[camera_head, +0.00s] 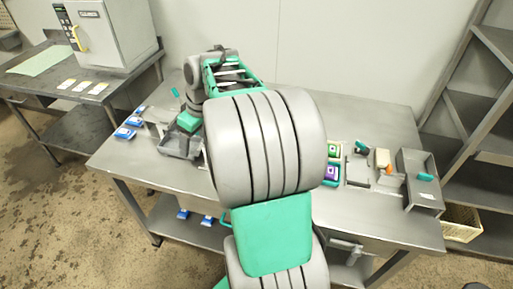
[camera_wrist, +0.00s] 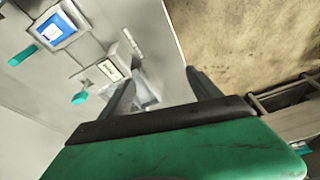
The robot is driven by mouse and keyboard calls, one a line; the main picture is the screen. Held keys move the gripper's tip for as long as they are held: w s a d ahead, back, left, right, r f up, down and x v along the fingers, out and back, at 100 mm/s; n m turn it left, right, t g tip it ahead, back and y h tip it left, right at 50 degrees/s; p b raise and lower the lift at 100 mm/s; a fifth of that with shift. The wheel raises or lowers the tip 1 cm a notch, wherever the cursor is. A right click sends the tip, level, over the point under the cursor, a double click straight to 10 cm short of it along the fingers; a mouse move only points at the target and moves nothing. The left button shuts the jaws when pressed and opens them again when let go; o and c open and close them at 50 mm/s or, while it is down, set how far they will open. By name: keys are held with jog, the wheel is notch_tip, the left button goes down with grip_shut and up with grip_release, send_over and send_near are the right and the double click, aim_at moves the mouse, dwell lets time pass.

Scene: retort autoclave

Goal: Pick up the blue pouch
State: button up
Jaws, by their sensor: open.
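Blue pouches with white labels lie at the left end of the steel table in the head view, one nearer the front edge (camera_head: 124,132) and one behind it (camera_head: 135,119). My gripper (camera_head: 182,145) is to the right of them, over the left part of the table and partly hidden by its own arm. In the wrist view the two dark fingers of my gripper (camera_wrist: 160,80) are spread apart with nothing gripped. A blue-bordered item with a white label (camera_wrist: 60,25) shows at the upper left, away from the fingers; I cannot tell which pouch it is.
More blue items (camera_head: 183,214) are on the lower shelf. A steel rack (camera_head: 480,110) stands right; a side bench with a grey machine (camera_head: 105,35) stands left.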

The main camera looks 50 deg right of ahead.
jog(key=shift+o, duration=0.7)
jog(key=d+f, duration=0.3)
jog(key=d, duration=0.7)
jog(key=shift+w+d+f+n, duration=0.15)
jog(key=shift+d+f+n, duration=0.05)
jog(key=shift+f+n, duration=0.15)
jog(key=o, duration=0.4)
jog(key=shift+n+t+y, duration=0.3)
jog(key=shift+n+y, duration=0.1)
jog(key=shift+n, duration=0.35)
jog(key=s+d+f, duration=0.1)
jog(key=d+f, duration=0.1)
jog(key=d, duration=0.2)
jog(key=s+d+f, duration=0.1)
jog(key=s+d, duration=0.1)
jog(key=d, duration=0.3)
jog(key=s+d+f, duration=0.2)
jog(key=d, duration=0.2)
jog(key=shift+d+f+b, duration=0.3)
jog(key=shift+d+b, duration=0.05)
jog(key=shift+c, duration=0.2)
jog(key=x, duration=0.3)
jog(key=p+x, duration=0.1)
jog(key=x, duration=0.3)
jog(key=shift+s+d+f, duration=0.1)
jog(key=shift+d, duration=0.15)
jog(key=shift+f, duration=0.3)
jog(key=shift+c, duration=0.6)
jog(key=c, duration=1)
